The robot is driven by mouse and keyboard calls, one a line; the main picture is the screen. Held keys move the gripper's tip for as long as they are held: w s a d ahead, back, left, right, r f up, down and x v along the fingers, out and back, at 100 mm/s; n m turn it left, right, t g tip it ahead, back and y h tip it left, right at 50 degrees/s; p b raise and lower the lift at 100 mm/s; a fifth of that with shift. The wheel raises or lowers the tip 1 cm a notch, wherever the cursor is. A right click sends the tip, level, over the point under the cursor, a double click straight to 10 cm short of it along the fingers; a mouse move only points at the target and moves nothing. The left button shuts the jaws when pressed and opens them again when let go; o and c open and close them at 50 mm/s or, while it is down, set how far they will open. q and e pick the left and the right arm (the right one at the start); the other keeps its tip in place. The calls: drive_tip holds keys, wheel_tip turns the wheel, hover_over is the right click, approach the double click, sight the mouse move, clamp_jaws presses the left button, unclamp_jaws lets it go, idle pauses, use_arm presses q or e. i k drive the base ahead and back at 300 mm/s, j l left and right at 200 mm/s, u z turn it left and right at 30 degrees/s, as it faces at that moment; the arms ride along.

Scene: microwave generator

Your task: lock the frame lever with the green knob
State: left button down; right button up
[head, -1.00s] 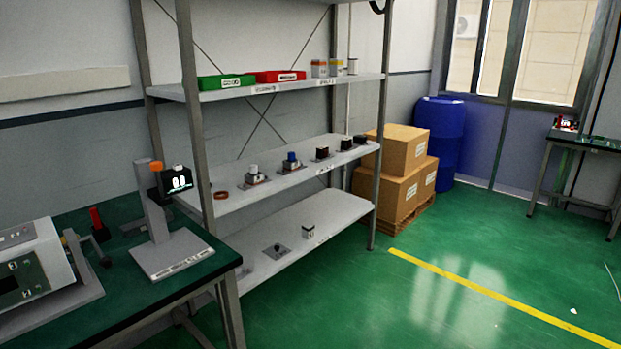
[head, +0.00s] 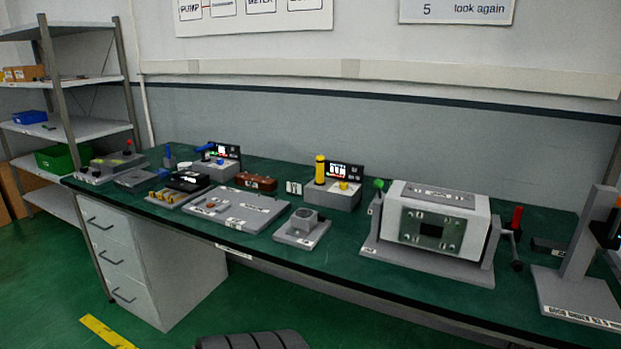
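The green knob (head: 378,184) tops a short lever at the left side of the white box-shaped unit (head: 468,212) on the workbench. The unit sits in a grey frame (head: 431,266) and shows a dark front plate with a rectangular opening. The lever looks roughly upright; whether it is locked I cannot tell. A red handle (head: 516,218) stands at the unit's right side. Neither of my grippers is in view.
The green bench (head: 330,258) carries a grey stand (head: 576,250) at right. Left of the unit are a small block fixture (head: 303,228), a flat grey plate (head: 228,209) and a yellow-handled device (head: 333,192).

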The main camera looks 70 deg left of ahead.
sight(378, 184)
drive_tip(key=u, duration=1.75)
